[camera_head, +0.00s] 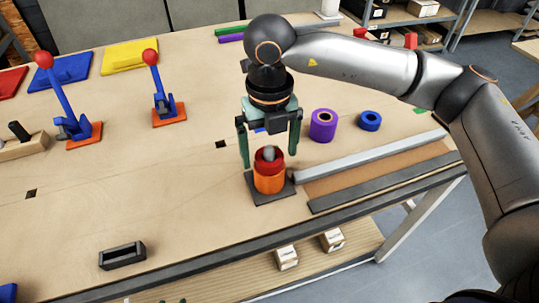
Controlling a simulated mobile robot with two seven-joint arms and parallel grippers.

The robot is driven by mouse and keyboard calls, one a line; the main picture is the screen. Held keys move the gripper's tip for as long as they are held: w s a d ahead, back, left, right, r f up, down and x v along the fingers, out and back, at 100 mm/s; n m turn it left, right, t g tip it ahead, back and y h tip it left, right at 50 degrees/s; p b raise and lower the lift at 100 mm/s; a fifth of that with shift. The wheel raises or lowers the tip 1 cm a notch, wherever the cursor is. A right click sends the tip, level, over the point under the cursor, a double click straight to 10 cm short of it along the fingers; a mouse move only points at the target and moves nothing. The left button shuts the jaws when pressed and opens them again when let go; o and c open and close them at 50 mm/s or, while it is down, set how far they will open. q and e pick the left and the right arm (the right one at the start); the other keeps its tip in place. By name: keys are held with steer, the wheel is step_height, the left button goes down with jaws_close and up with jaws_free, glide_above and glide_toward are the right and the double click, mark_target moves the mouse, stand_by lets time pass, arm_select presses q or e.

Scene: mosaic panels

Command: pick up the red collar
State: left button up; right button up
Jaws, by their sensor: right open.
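The red collar (268,165) sits on top of an orange collar (269,182), around a grey post (269,152) that rises from a dark square base (257,193) near the table's front edge. My right gripper (269,160) comes down from above. Its two green fingers are spread wide, one on the left and one on the right of the red collar. They appear apart from it, with nothing held between them. How far the fingertips are from the collar in depth is hard to tell. My left gripper is not in view.
A purple ring (323,126) and a blue ring (369,121) lie right of the gripper. A grey rail (370,156) is close to the base's right. Lever clamps (166,107) stand at the left. A black holder (122,256) lies front left. The table's middle left is mostly clear.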

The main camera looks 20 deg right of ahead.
steer(key=shift+f, duration=0.45)
steer(key=shift+r, duration=0.1)
jaws_close()
stand_by(0.5)
